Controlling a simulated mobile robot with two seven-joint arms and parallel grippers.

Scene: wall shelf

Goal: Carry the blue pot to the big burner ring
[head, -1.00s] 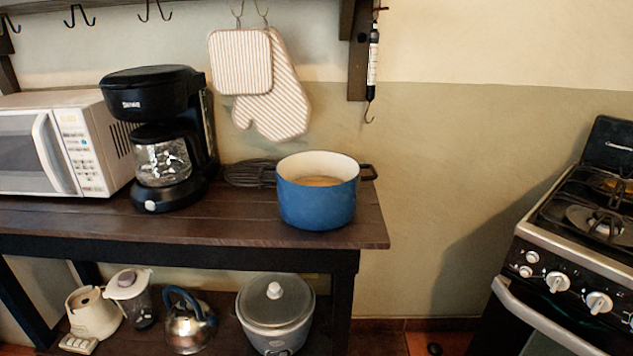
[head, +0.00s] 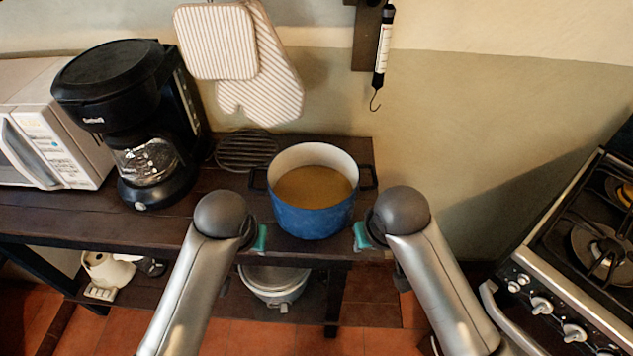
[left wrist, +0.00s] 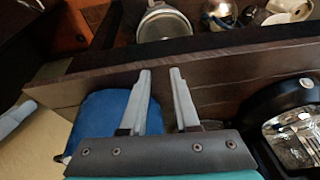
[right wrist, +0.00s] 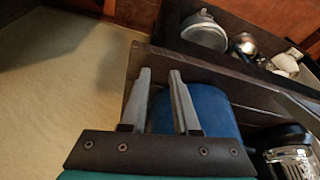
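The blue pot (head: 312,218) stands upright on the dark wooden shelf top, with brownish contents inside. Its black handles stick out left and right. My left gripper (head: 261,238) is at the pot's front left; my right gripper (head: 363,236) is at its front right. In the left wrist view the fingers (left wrist: 160,73) are apart with nothing gripped, and the pot (left wrist: 108,115) is beside them. In the right wrist view the fingers (right wrist: 159,73) are also apart and empty, with the pot (right wrist: 208,108) beside them. A large burner ring (head: 603,252) shows on the stove at right.
A coffee maker (head: 122,115) and a microwave (head: 50,120) stand left of the pot. A dark wire rack (head: 240,150) lies behind it. Mitts (head: 262,90) and a hook scale (head: 381,50) hang above. A floor gap separates shelf and stove (head: 560,265).

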